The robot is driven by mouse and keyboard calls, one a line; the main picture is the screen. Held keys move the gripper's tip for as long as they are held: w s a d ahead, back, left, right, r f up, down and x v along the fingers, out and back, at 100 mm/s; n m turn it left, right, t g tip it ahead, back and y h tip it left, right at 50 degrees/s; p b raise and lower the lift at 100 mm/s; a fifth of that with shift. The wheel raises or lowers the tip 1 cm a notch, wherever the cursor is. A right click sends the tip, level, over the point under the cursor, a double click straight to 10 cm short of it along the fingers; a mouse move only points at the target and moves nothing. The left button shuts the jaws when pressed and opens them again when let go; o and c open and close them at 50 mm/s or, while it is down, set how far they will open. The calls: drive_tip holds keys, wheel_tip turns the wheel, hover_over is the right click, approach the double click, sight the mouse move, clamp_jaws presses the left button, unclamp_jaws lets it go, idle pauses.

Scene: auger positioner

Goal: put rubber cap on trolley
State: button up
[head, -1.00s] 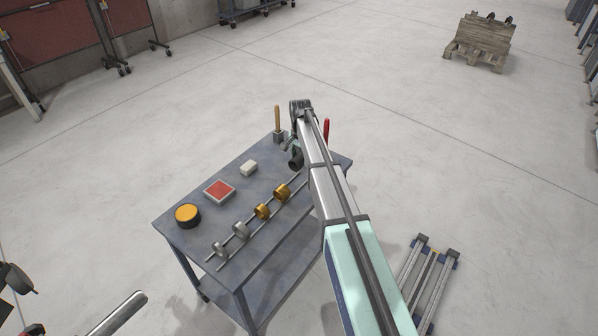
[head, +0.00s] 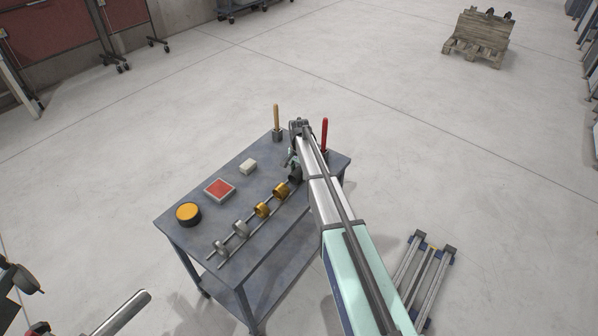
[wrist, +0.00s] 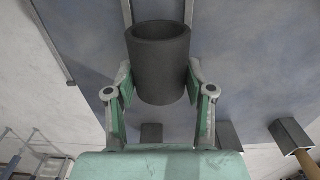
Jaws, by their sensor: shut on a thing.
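The rubber cap (wrist: 158,62) is a dark grey, open-topped cylinder in the wrist view. My gripper (wrist: 160,84) is shut on it, with a green-padded finger on each side. In the head view the cap (head: 295,173) is a small dark shape under the end of my arm, partly hidden. The trolley (head: 268,172) is a blue-grey two-level table. The cap is over its far right part, near the end of the rails. I cannot tell whether the cap touches the top.
Two rails with silver and gold rings (head: 262,210) run along the trolley's right side. A yellow-topped black disc (head: 188,213), a red square tray (head: 219,189) and a white block (head: 248,166) lie left. A wooden handle (head: 276,118) and a red handle (head: 324,134) stand at the far end.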

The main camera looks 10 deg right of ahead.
sight(299, 169)
drive_tip(key=shift+f, duration=0.15)
drive_tip(key=o, duration=0.9)
wheel_tip(299, 169, up, 12)
drive_tip(key=b, duration=0.4)
